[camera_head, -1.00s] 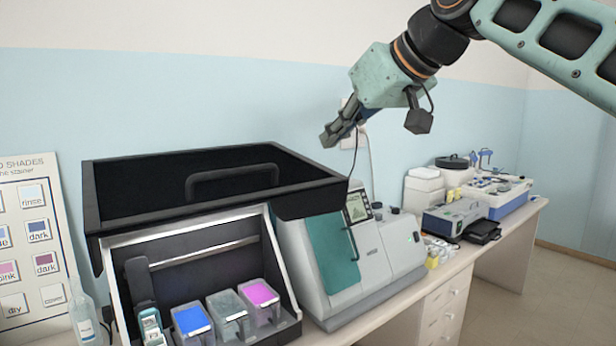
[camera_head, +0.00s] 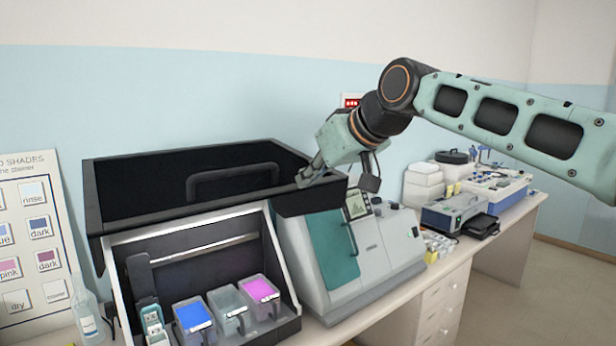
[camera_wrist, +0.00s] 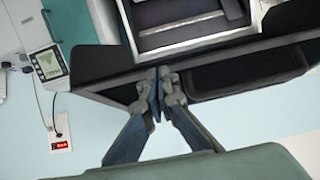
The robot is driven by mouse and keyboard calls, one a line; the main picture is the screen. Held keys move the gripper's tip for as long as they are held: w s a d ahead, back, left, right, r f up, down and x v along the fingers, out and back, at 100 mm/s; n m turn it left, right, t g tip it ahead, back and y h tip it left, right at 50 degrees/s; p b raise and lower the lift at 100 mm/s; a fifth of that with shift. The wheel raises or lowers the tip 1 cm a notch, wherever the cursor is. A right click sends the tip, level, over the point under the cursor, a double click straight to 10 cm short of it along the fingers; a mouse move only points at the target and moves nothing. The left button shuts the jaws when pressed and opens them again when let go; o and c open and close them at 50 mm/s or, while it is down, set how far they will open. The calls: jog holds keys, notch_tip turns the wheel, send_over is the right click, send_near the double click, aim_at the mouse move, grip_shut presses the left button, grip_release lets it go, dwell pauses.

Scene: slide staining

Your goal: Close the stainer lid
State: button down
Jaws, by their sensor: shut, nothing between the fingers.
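The black stainer lid (camera_head: 128,195) stands raised and open above the stainer (camera_head: 112,268), with a dark handle (camera_head: 232,183) on its inner face. The lid also shows across the wrist view (camera_wrist: 240,66). My gripper (camera_head: 303,181) is shut and empty at the lid's right end, near its upper rim. In the wrist view my gripper (camera_wrist: 158,72) has its closed tips against or just beside the lid's edge; I cannot tell if they touch. The open stainer holds a blue bath (camera_head: 193,316), a clear bath (camera_head: 228,303) and a magenta bath (camera_head: 260,289).
A grey machine with a teal door (camera_head: 331,246) stands close to the right of the stainer. A bottle (camera_head: 87,315) and a shade chart (camera_head: 25,230) are at the left. More equipment (camera_head: 452,211) lines the bench at right. The wall is close behind the lid.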

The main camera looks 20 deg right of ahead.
jog(key=shift+f, duration=0.15)
jog(key=b, duration=0.1)
jog(key=f+b, duration=0.1)
jog(key=b, duration=0.1)
jog(key=shift+s+d+f+t, duration=0.1)
jog(key=shift+s+f+t, duration=0.2)
jog(key=shift+s, duration=0.1)
